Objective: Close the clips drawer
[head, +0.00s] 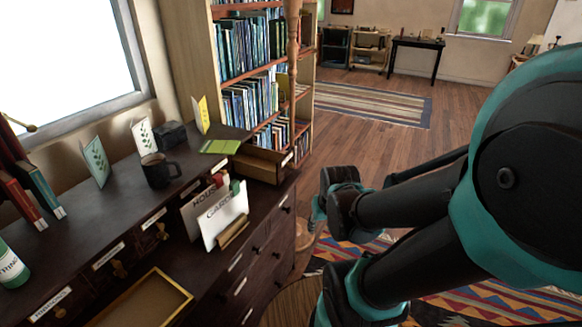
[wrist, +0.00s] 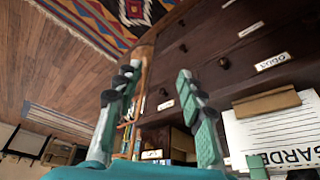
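A small wooden drawer (head: 262,165) stands pulled out at the far right end of the dark desk's upper tier. Its front has a pale label too small to read, so I cannot confirm it is the clips drawer. A light wooden box shape that looks like this drawer (wrist: 183,141) shows low in the wrist view, beyond the fingers. A second drawer (head: 180,290) stands open at the near left. My gripper (wrist: 157,78) is open, its two teal fingers apart with nothing between them. It is short of the cabinet front.
A card holder (head: 233,232) with "GARDEN" cards stands on the desk near the open drawer. A dark mug (head: 160,171), folded cards and a green booklet (head: 220,146) are on top. A bookshelf (head: 250,75) rises behind.

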